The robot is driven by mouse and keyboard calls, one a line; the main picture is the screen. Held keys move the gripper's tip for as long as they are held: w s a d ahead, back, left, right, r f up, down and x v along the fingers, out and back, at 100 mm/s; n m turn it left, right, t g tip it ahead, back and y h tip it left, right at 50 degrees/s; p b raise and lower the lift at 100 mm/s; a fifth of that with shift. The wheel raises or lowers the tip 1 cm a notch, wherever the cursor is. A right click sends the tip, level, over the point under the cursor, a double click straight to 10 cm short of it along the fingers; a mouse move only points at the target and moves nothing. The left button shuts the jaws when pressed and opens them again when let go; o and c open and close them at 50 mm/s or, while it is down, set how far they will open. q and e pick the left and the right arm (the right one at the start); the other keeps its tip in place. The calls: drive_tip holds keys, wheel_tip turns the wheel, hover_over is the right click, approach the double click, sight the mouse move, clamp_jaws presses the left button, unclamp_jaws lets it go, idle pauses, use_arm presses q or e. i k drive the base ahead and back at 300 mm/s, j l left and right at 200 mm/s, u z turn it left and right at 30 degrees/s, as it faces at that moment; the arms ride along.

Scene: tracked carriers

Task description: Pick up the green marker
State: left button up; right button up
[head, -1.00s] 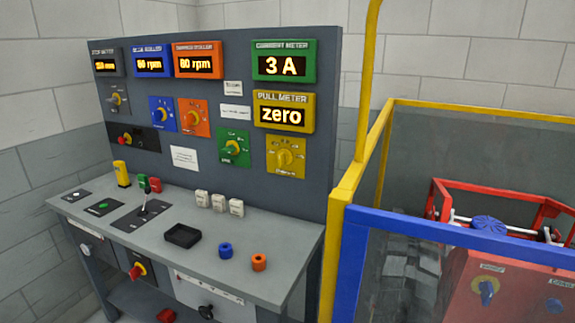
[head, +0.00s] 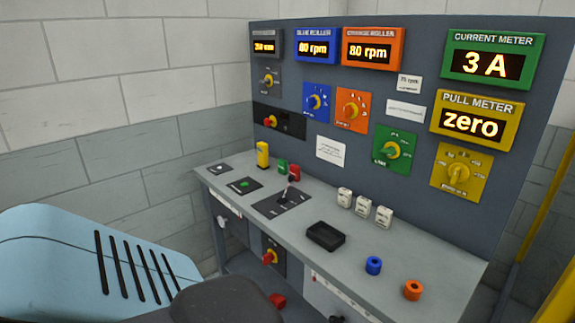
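A small green upright piece (head: 282,166), which looks like the green marker, stands at the back of the grey bench top (head: 222,184). It stands between a yellow one (head: 262,155) and a red one (head: 293,172), behind the black lever plate (head: 268,206). The lever stands close in front of it. Neither of my grippers is in view.
The meter panel (head: 330,118) rises behind. A light blue slotted shell (head: 75,265) fills the lower left.

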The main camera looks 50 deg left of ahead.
sight(282, 164)
drive_tip(key=j+z, duration=0.1)
drive_tip(key=j, duration=0.5)
drive_tip(key=k+j+z, duration=0.1)
drive_tip(key=j, duration=0.55)
drive_tip(key=k+j, duration=0.1)
drive_tip(key=j, duration=0.5)
drive_tip(key=k+j, duration=0.1)
drive_tip(key=j, duration=1.1)
drive_tip(key=k+j+z, duration=0.1)
drive_tip(key=j, duration=0.5)
drive_tip(key=k, duration=0.05)
